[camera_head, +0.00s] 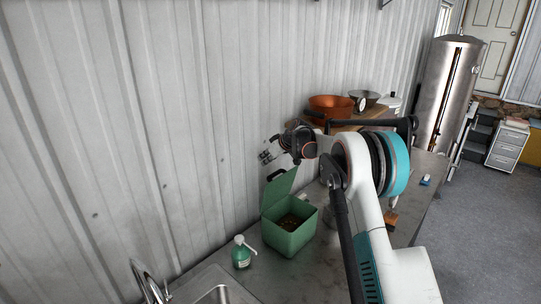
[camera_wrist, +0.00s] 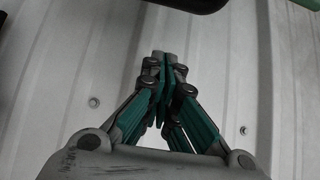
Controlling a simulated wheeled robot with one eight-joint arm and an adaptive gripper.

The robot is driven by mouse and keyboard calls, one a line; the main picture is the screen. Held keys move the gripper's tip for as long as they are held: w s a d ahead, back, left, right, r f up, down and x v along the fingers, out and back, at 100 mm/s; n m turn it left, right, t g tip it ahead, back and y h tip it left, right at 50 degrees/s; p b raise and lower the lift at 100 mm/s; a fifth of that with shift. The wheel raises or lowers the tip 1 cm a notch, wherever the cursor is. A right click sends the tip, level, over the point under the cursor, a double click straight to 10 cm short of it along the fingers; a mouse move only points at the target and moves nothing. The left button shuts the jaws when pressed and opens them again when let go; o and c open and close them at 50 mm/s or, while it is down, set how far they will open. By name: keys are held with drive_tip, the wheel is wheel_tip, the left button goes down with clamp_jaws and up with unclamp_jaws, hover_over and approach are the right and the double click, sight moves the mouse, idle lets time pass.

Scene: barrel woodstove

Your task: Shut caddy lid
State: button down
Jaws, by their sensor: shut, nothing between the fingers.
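The green caddy (camera_head: 290,238) stands on the metal counter against the corrugated wall, with dark brown contents inside. Its lid (camera_head: 279,190) is open, standing up at the back left with a dark handle at its top. My gripper (camera_head: 266,155) is above the lid near the wall, apart from it as far as I can see. In the wrist view my gripper (camera_wrist: 162,62) has its teal fingers together with nothing between them, in front of the wall. A dark shape and a green edge at the top of that view are cut off.
An orange pot (camera_head: 330,106) and a grey pan (camera_head: 364,98) sit farther along the counter.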

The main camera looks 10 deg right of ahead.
sight(275, 186)
drive_tip(key=f, duration=0.1)
drive_tip(key=s+d+f, duration=0.1)
drive_tip(key=s, duration=0.1)
drive_tip(key=shift+d+f, duration=0.25)
drive_tip(key=shift+f, duration=0.15)
drive_tip(key=shift+s+d, duration=0.1)
drive_tip(key=shift+s, duration=0.05)
